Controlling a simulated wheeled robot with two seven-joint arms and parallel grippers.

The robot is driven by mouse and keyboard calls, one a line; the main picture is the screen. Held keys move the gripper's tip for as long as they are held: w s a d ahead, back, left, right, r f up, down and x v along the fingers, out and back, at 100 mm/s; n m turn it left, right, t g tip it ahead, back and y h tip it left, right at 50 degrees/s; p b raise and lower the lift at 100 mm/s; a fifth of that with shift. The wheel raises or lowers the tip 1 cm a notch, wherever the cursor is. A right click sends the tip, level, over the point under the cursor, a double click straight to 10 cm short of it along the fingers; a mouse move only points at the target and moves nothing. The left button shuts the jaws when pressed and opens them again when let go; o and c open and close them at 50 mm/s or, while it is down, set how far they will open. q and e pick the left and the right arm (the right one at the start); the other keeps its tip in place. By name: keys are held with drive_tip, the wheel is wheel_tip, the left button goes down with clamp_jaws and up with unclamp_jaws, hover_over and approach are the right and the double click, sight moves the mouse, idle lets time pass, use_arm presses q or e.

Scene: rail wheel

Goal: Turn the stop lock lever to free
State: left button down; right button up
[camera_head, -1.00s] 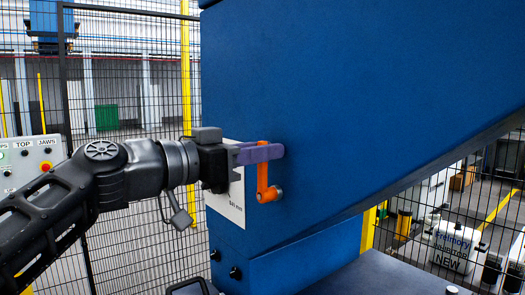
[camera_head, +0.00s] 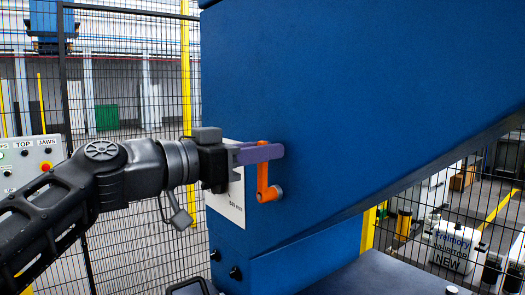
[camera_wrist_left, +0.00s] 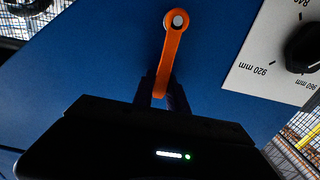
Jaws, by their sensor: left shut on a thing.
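The orange stop lock lever (camera_head: 263,180) is on the blue machine panel (camera_head: 370,90), upright from its grey pivot at its lower end in the head view. My left gripper (camera_head: 262,152) has its purple fingers at the lever's upper end and is shut on it. In the left wrist view the lever (camera_wrist_left: 173,55) runs from its round pivot down between the two dark fingers (camera_wrist_left: 165,92). The lever's gripped end is partly hidden by the fingers. My right gripper is not in view.
A white scale plate (camera_head: 228,205) with a dark knob (camera_wrist_left: 303,48) is beside the lever. A control box (camera_head: 30,160) with a red button stands at the left. Black mesh fencing (camera_head: 130,250) and a yellow post (camera_head: 186,60) stand behind. A sloping blue edge lies at the right.

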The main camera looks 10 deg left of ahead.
sight(252, 183)
use_arm(q)
drive_tip(key=shift+w+a+n, duration=0.1)
drive_tip(key=shift+a+n, duration=0.05)
drive_tip(key=shift+n, duration=0.15)
drive_tip(key=w+a+f+n+b, duration=0.1)
drive_tip(key=f+n, duration=0.1)
drive_tip(key=n, duration=0.2)
drive_tip(key=w+a+f+n+b, duration=0.1)
drive_tip(key=w+a+n+b, duration=0.1)
drive_tip(key=n, duration=0.3)
drive_tip(key=w+a+f+n+b, duration=0.1)
drive_tip(key=a+f+n+b, duration=0.1)
drive_tip(key=n, duration=0.2)
drive_tip(key=shift+w+a+f+n, duration=0.25)
drive_tip(key=shift+w+f+n, duration=0.05)
drive_tip(key=shift+w, duration=0.05)
drive_tip(key=shift+w+a+f+n+b, duration=0.1)
drive_tip(key=shift+f+n+b, duration=0.2)
drive_tip(key=shift+f+n, duration=0.55)
drive_tip(key=shift+a+f+n+b, duration=0.1)
drive_tip(key=shift+f+n+b, duration=0.25)
drive_tip(key=shift+n, duration=0.8)
drive_tip(key=shift+f, duration=0.15)
drive_tip(key=c, duration=1.3)
unclamp_jaws()
